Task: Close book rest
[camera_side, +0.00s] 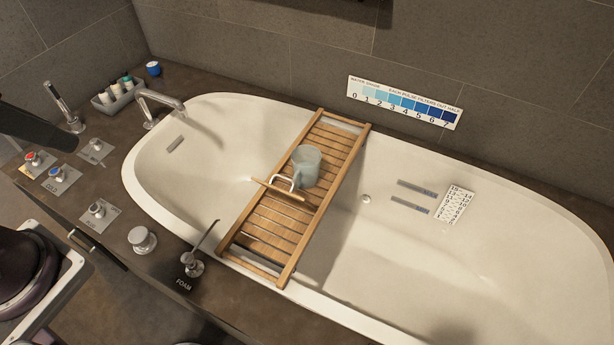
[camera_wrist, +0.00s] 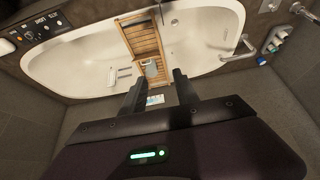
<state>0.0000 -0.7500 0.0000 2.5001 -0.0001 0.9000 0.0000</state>
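A slatted wooden bath tray (camera_side: 265,228) spans the white bathtub; it also shows in the wrist view (camera_wrist: 142,40). A thin wooden bar (camera_side: 264,186), apparently part of the book rest, crosses the tray near its middle and seems to stand proud of the slats. I cannot tell its exact angle. A pale blue-grey cup (camera_side: 307,166) stands on the tray right behind the bar, with a white loop at its near side. In the wrist view, my gripper (camera_wrist: 158,78) has its two dark fingers apart, with nothing visibly held. The gripper's fingers are not visible in the side view.
The bathtub (camera_side: 480,250) surrounds the tray. A tap (camera_side: 160,104), a grey bottle caddy (camera_side: 118,97), several control knobs and a foam dispenser (camera_side: 192,264) stand along the dark counter. A numbered blue chart (camera_side: 404,102) is on the back wall.

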